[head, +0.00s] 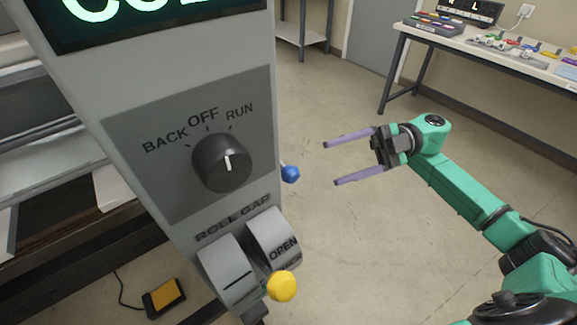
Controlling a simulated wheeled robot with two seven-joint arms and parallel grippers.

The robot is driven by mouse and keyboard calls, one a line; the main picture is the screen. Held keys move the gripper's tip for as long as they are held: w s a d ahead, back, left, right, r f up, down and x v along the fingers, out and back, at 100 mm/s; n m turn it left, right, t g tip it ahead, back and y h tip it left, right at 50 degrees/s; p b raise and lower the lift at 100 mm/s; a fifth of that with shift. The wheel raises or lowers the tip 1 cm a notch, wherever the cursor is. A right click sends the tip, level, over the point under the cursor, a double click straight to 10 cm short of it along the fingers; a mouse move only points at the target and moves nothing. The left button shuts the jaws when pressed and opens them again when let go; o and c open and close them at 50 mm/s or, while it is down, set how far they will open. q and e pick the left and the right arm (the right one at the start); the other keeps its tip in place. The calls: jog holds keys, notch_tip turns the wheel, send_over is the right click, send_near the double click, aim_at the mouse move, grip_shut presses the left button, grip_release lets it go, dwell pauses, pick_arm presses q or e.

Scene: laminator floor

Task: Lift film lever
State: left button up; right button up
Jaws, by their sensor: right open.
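A blue ball knob (290,174) on a thin rod sticks out from the right side of the grey control column. A yellow ball knob (282,286) sits lower, in front of the roll gap switch. No label shows which of these is the film lever. My right gripper (331,164) is open and empty. Its two purple fingers point left toward the blue knob, with a clear gap between the fingertips and the knob. My left gripper is not in view.
The grey control column (95,75) carries a black dial (221,162) marked BACK, OFF, RUN and the roll gap switch (272,238). A yellow foot pedal (164,297) lies on the floor. A table (455,42) with small items stands back right. Floor beyond the gripper is clear.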

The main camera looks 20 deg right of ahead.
aim_at(299, 174)
jog(key=a, duration=0.3)
jog(key=a+p, duration=0.1)
jog(key=a, duration=0.2)
jog(key=a+p, duration=0.1)
jog(key=a, duration=0.2)
jog(key=shift+s+a+r, duration=0.1)
jog(key=shift+s+a, duration=0.25)
jog(key=shift+a, duration=0.3)
grip_shut()
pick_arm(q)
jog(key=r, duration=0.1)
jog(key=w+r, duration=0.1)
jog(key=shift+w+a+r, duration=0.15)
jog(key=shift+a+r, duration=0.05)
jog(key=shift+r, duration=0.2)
pick_arm(e)
jog(key=shift+s+f, duration=0.1)
jog(key=shift+f, duration=0.2)
